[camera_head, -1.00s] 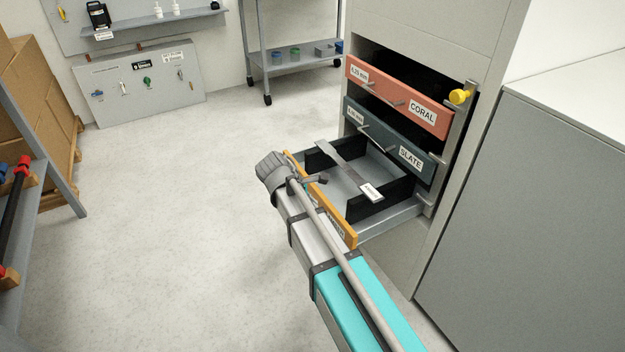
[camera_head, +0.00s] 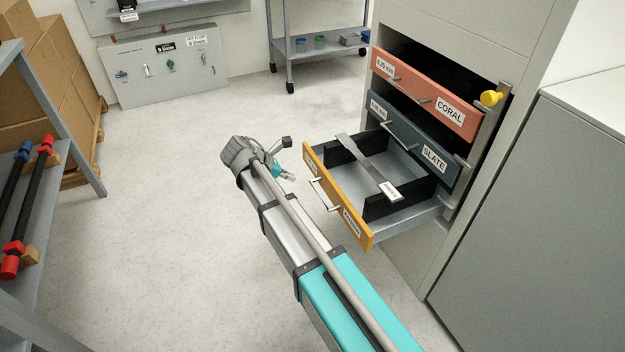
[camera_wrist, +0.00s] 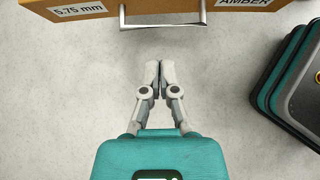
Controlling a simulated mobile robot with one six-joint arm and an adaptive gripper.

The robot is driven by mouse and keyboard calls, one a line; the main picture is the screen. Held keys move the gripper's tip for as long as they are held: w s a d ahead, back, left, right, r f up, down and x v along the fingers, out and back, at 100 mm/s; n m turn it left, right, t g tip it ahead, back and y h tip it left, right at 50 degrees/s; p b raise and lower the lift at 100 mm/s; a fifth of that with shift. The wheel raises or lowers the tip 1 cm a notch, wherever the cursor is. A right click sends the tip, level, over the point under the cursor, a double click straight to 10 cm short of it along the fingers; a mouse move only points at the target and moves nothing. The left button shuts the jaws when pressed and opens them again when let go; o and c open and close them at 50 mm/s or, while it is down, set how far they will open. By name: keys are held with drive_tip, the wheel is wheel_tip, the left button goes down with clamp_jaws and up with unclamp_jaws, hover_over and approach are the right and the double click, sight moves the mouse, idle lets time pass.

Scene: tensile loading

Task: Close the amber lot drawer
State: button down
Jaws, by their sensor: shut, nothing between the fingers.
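The amber drawer (camera_head: 335,200) is the lowest of three in the cabinet and is pulled out. Its orange front has a metal bar handle (camera_head: 323,194). Inside lies a flat grey metal strip with a white tag (camera_head: 368,165). My gripper (camera_head: 290,177) is left of the drawer front, apart from it. In the wrist view, the gripper's two fingers (camera_wrist: 159,68) are together and empty, pointing at the handle (camera_wrist: 163,24) with a gap of floor between. The front's labels read "5.75 mm" and "AMBER" in that view.
A yellow knob (camera_head: 491,98) is on the cabinet's right post. A rack with red-ended bars (camera_head: 22,200) stands at left. The floor (camera_head: 150,260) between is clear.

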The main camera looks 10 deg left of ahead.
sight(330, 185)
drive_tip(key=b+x, duration=0.2)
drive_tip(key=x, duration=0.1)
drive_tip(key=b+x, duration=0.2)
drive_tip(key=x, duration=0.2)
drive_tip(key=d+r+b+x, duration=0.1)
drive_tip(key=b+x, duration=0.2)
drive_tip(key=x, duration=0.1)
drive_tip(key=shift+w+d+f, duration=0.1)
drive_tip(key=shift+w+d, duration=0.05)
drive_tip(key=shift+w, duration=0.35)
drive_tip(key=shift+w+d, duration=0.5)
drive_tip(key=shift+d, duration=0.25)
drive_tip(key=shift+a, duration=0.25)
drive_tip(key=shift+d, duration=0.25)
